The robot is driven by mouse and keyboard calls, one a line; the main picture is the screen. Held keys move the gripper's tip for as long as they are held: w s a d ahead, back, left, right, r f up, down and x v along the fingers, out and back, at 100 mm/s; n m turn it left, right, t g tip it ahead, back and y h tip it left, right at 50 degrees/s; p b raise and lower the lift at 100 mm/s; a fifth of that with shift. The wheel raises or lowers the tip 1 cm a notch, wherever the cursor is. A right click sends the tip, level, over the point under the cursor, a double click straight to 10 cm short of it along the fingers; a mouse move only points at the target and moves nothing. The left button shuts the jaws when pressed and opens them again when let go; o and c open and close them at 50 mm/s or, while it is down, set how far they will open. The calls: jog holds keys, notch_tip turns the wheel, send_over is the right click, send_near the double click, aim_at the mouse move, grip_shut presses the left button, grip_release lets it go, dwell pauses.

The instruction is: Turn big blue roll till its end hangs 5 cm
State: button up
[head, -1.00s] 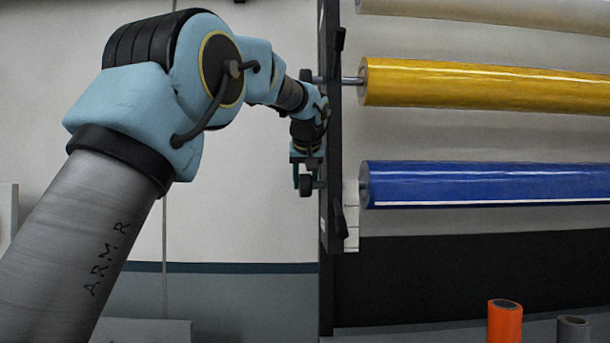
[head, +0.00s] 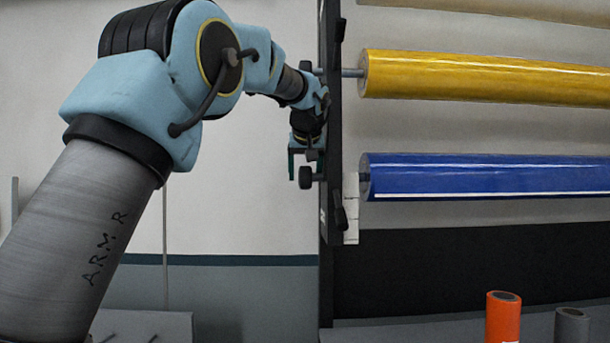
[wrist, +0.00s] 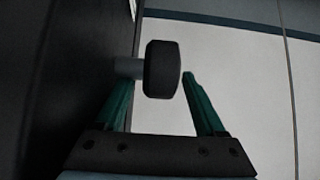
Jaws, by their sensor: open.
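The big blue roll (head: 480,176) lies level on the rack at the right in the head view. A white strip runs along its lower front, and I see no hanging end. A dark knob (head: 306,177) sticks out on the left side of the rack post, level with the blue roll. My gripper (head: 304,166) is at this knob, partly hidden by my wrist. In the wrist view, the knob (wrist: 162,69) on its grey shaft lies between the two green fingers of my gripper (wrist: 158,82). The fingers are open, with a gap at the right one.
A black rack post (head: 332,130) stands just right of my gripper. A yellow roll (head: 480,77) hangs above the blue one. A white stepped scale (head: 351,210) is beside the post. An orange roll (head: 503,318) and a grey roll (head: 571,325) stand at the lower right.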

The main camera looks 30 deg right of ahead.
jog(key=b+v, duration=0.3)
jog(key=v, duration=0.7)
jog(key=shift+r, duration=0.2)
jog(key=shift+s+a, duration=0.1)
